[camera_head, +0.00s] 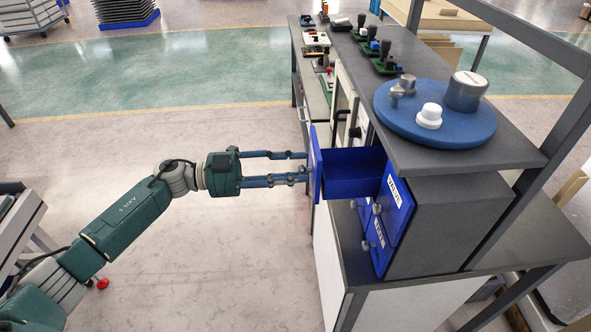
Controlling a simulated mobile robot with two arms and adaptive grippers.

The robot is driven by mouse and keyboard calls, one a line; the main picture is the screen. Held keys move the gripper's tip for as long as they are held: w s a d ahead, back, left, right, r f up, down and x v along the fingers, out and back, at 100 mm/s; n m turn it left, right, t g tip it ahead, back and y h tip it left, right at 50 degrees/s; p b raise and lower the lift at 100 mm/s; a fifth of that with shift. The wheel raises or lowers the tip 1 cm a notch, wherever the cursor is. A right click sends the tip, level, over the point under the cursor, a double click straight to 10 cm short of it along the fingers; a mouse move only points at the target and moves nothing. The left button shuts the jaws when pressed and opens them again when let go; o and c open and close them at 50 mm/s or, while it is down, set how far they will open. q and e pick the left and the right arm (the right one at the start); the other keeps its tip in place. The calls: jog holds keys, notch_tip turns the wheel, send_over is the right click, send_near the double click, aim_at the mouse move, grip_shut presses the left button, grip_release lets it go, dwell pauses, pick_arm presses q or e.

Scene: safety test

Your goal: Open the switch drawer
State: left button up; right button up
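A blue drawer (352,176) stands pulled out of the grey cabinet (445,225), with its open top and inside showing. Its front panel (316,165) faces left, seen almost edge-on, so no label on it can be read. My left gripper (305,167) reaches in from the left with its fingertips at this front panel. Its fingers are spread, with a clear gap between them. Whether they touch a knob there cannot be made out. Other blue drawer fronts with grey knobs, one labelled VALVE (395,193), sit closed beside and below. My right gripper is not in view.
A round blue plate (436,112) with a white knob and grey cylinders lies on the shelf (500,150) above the drawers. Several switches and buttons stand farther back on the bench (312,90). Grey frame posts rise at the right.

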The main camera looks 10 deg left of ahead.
pick_arm(q)
jog(key=v, duration=1.2)
dwell(0.3)
